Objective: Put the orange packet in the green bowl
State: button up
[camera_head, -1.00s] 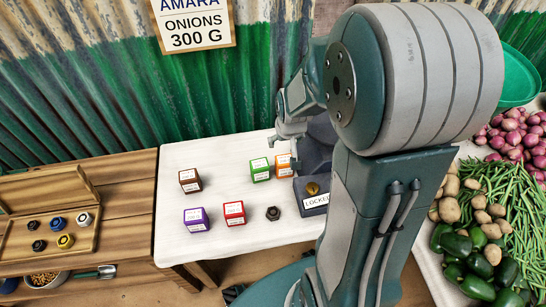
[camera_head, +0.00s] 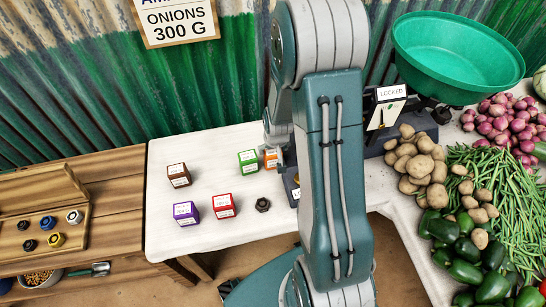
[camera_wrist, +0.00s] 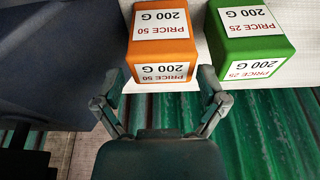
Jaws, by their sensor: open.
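The orange packet (camera_head: 271,160) stands on the white table, just right of the green packet (camera_head: 248,162) and partly hidden by my arm. In the wrist view the orange packet (camera_wrist: 162,48) has white labels reading PRICE 50 and 200 G. My gripper (camera_wrist: 163,76) is open, its fingertips close to the orange packet's near face, one towards each side. I cannot tell whether they touch it. Nothing is held. The large green bowl (camera_head: 458,48) stands at the back right; the part of its inside that shows is empty.
Brown (camera_head: 179,175), purple (camera_head: 186,213) and red (camera_head: 224,206) packets and a dark hexagonal weight (camera_head: 262,205) stand on the white table (camera_head: 215,235). A dark scale with a LOCKED sign (camera_head: 391,92) is between my arm and the bowl. Potatoes (camera_head: 415,160), onions and beans fill the right side.

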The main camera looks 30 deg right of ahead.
aim_at(273, 151)
jog(key=shift+x, duration=1.95)
jog(key=shift+s+a, duration=0.1)
jog(key=shift+a, duration=0.05)
jog(key=c, duration=0.9)
jog(key=shift+r, duration=0.1)
jog(key=shift+c, duration=0.2)
